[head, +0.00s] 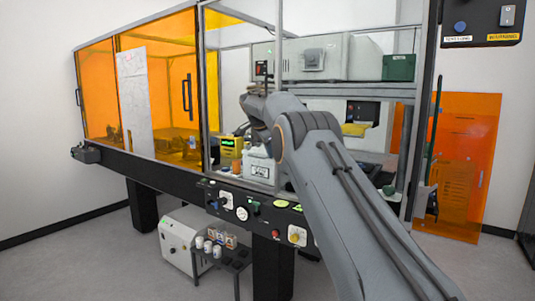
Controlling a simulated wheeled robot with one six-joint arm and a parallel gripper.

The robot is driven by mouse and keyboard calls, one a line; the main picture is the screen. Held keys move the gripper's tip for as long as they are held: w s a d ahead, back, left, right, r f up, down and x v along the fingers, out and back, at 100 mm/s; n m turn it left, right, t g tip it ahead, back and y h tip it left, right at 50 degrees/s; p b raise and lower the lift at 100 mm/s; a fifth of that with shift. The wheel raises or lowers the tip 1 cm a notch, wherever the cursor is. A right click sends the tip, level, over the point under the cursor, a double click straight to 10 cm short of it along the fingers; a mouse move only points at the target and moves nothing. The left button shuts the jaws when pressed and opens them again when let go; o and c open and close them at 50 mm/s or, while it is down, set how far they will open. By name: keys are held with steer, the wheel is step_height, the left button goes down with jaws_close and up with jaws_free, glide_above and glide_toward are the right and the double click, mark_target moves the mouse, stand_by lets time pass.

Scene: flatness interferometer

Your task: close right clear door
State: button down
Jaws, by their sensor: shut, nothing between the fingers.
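The clear doors are on the right part of the long enclosure in the head view. A grey upright (280,45) edges a clear pane, and the bay right of it shows the equipment inside. A grey frame with a long dark handle (435,120) stands at the far right of the bay. I cannot tell exactly how far the right clear door stands open. My arm reaches up from the bottom right across the bay. My gripper (257,92) is at its far end, near the grey upright. It is shut and empty; its fingertips are small and mostly hidden, and contact is not clear.
Orange doors (96,85) cover the left of the enclosure. A front rail carries knobs and buttons (297,235). Below stand a white box (180,248) and a small dark cart (236,262). An orange panel (462,165) stands at right. Floor at left is clear.

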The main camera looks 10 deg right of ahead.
steer(key=shift+s+d+f, duration=0.2)
steer(key=shift+d, duration=0.05)
steer(key=s+a+r+b, duration=0.3)
steer(key=s+a+r, duration=0.1)
steer(key=a+r, duration=0.45)
steer(key=s+d+f+n+h, duration=0.7)
steer(key=d+n+h, duration=0.2)
steer(key=n, duration=0.8)
steer(key=s+a+f+n+t+y+p, duration=0.15)
steer(key=s+f+n+t, duration=0.3)
steer(key=n, duration=0.95)
steer(key=s+a+f+n+t+y, duration=0.1)
steer(key=s+a+f+n+t, duration=0.3)
steer(key=n, duration=1)
steer(key=r+p+x, duration=0.1)
steer(key=p+x, duration=0.2)
steer(key=x, duration=1)
steer(key=shift+d+p, duration=0.4)
steer(key=shift+d, duration=0.2)
